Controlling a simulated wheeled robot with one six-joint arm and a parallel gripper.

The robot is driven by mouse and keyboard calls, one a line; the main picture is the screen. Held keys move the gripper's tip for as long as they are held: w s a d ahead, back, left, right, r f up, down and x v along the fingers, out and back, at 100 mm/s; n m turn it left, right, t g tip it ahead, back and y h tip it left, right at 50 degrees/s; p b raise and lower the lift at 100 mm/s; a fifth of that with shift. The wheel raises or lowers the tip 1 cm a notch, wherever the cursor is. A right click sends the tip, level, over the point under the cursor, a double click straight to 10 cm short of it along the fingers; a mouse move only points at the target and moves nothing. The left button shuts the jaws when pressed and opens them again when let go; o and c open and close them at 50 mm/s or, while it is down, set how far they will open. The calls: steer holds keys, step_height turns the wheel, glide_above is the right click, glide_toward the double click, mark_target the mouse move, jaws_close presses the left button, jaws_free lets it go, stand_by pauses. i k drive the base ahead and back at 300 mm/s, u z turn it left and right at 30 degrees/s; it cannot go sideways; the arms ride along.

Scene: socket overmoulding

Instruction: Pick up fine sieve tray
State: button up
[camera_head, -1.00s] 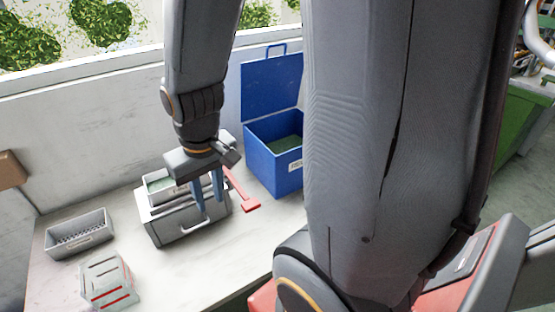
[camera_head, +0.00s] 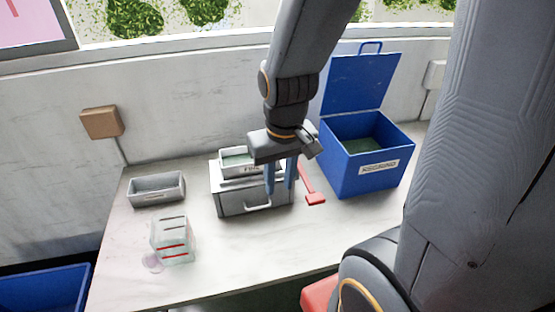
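The fine sieve tray (camera_head: 227,163) is a small light-grey tray with greenish contents and a partly covered label that reads like "FINE". It sits on top of a grey box (camera_head: 231,203) with a front handle. My gripper (camera_head: 280,187) points down at the right side of the tray and in front of the box's right part. Its two blue fingers are apart, with nothing visible between them. The gripper body hides the tray's right end, so I cannot tell whether a finger touches it.
A red-handled tool (camera_head: 313,193) lies right of the box. An open blue bin (camera_head: 348,178) stands further right. A grey perforated tray (camera_head: 157,199) and a pale block with red stripes (camera_head: 173,240) are at left. The front middle of the table (camera_head: 235,253) is clear.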

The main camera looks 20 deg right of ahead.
mark_target(236, 162)
steer(key=u, duration=1.7)
steer(key=k, duration=0.65)
steer(key=z, duration=1.6)
steer(key=i, duration=0.5)
